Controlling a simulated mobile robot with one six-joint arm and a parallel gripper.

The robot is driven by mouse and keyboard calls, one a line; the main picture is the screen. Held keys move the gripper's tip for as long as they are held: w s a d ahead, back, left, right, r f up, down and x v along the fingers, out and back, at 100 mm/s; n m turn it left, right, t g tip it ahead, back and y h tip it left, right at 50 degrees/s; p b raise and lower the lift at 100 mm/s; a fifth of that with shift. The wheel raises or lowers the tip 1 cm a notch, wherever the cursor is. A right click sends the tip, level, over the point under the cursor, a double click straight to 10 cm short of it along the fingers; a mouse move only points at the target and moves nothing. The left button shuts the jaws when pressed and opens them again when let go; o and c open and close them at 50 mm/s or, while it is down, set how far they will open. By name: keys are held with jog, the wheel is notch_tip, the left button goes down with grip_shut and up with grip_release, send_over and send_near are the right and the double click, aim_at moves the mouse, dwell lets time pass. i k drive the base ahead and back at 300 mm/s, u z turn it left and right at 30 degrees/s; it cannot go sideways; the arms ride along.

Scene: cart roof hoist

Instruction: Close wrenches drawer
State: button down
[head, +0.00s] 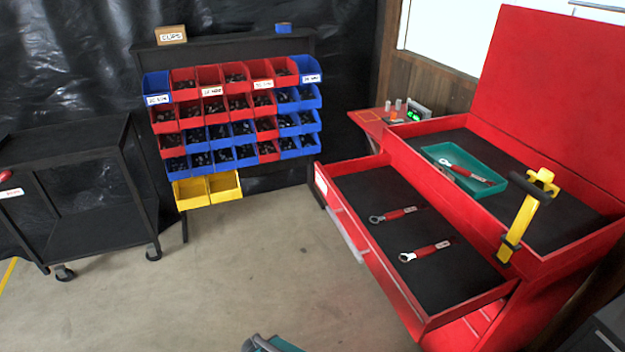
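The red tool chest's drawer (421,319) stands pulled well out. Two wrenches with red handles, one farther back (397,214) and one nearer (425,251), lie apart on its black liner. Its front faces left, with a pale handle bar (346,236) along it and a white label near the far end, too slanted to read. No gripper can be made out; only a small grey and teal piece, probably part of my arm, shows at the bottom edge.
The chest's open top holds a teal tray (440,152) with a wrench; a yellow clamp-like tool (522,220) stands at its edge. A bin rack (235,115) stands behind, a black cart (75,190) at left. The floor (240,270) left of the drawer is clear.

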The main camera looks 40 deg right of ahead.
aim_at(431, 292)
jog(key=u, duration=0.05)
jog(key=i, duration=1)
jog(key=z, duration=0.05)
